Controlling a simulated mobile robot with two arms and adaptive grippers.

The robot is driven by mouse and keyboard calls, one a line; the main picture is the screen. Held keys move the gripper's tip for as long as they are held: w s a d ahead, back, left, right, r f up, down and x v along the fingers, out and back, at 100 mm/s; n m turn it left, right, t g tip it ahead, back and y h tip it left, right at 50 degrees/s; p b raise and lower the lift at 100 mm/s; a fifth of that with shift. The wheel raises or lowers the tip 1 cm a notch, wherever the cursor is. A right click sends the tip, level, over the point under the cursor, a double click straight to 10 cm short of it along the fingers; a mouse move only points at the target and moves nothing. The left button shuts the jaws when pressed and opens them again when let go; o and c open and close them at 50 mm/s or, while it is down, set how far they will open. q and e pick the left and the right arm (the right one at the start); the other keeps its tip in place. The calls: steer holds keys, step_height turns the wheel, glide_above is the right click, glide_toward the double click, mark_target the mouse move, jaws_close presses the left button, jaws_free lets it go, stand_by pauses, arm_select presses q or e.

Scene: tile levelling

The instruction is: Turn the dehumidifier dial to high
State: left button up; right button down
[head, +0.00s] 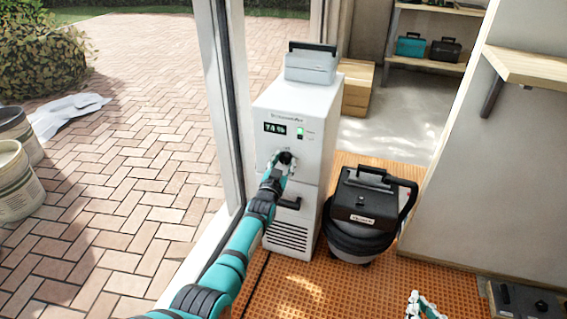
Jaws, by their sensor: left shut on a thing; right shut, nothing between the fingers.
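The dehumidifier (298,120) is a tall white cabinet in the middle of the head view, with a dark display and a lit green light on its front. Its dark dial (286,157) is below the display. My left gripper (283,161) is at the front panel, shut on the dial, with its fingers on either side of it. The fingers and wrist partly hide the dial, so its setting cannot be read.
A black vacuum (365,210) stands close to the right of the dehumidifier. A grey case (311,66) sits on top of it. A door frame (225,110) rises on its left. Buckets (14,180) stand on the brick paving. Orange matting (310,290) covers the floor in front.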

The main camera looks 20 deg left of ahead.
arm_select(q)
steer(key=shift+f, duration=0.15)
stand_by(0.3)
steer(key=o, duration=1.1)
steer(key=shift+o, duration=0.2)
steer(key=s, duration=1.2)
steer(key=shift+d, duration=0.15)
steer(key=shift+s, duration=0.15)
